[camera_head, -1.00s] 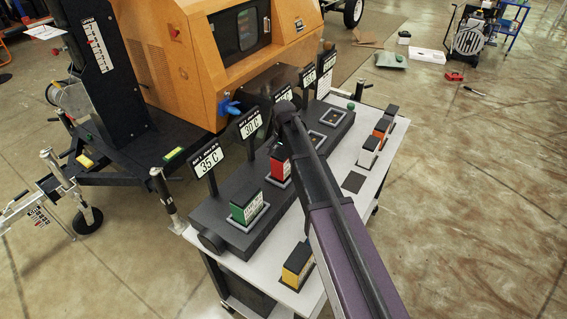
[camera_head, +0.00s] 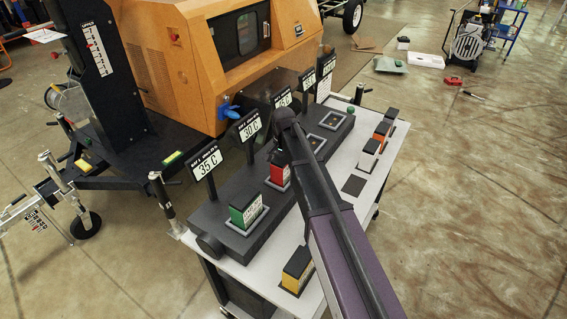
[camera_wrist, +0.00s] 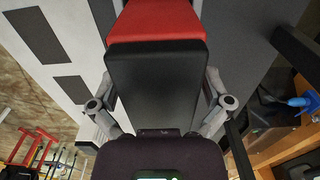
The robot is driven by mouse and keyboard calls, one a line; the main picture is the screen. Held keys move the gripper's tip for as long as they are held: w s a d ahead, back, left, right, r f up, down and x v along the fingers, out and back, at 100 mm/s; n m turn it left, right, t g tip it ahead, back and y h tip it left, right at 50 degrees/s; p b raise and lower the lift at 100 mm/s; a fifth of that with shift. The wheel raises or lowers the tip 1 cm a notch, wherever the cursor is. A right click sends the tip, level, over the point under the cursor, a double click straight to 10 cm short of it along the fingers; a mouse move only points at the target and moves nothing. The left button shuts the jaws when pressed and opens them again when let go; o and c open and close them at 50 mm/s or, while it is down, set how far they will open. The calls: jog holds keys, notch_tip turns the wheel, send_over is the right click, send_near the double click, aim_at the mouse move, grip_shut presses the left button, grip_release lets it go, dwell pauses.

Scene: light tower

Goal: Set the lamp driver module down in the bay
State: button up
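A red module (camera_head: 278,174) with a black top stands upright at the second bay from the near end of the dark rack (camera_head: 228,240), by the 30 C sign (camera_head: 249,126). It looks seated or almost so; the arm partly hides it. In the wrist view its black top fills the middle, with a red part (camera_wrist: 157,22) beyond. My gripper (camera_wrist: 160,85) has a finger against each side of the black part and looks shut on it. In the head view my gripper is mostly hidden behind my arm. I cannot read the red module's label.
A green module (camera_head: 244,208) fills the nearest bay, by the 35 C sign (camera_head: 206,164). Two bays farther along look empty. A yellow module (camera_head: 297,268) stands on the pale cart top (camera_head: 330,205); several others stand at its far right. An orange machine (camera_head: 190,65) is behind.

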jog(key=shift+r, duration=0.15)
notch_tip(320, 180, up, 12)
jog(key=p, duration=1.2)
dwell(0.4)
dwell(0.6)
jog(key=s+d+n, duration=0.3)
jog(key=s+d, duration=0.4)
jog(key=s, duration=0.4)
jog(key=s+d+n, duration=0.3)
jog(key=s+d, duration=0.5)
jog(key=s, duration=0.3)
jog(key=shift+s+d+n, duration=0.25)
jog(key=shift+s+n, duration=0.1)
jog(key=shift+n, duration=0.05)
dwell(0.6)
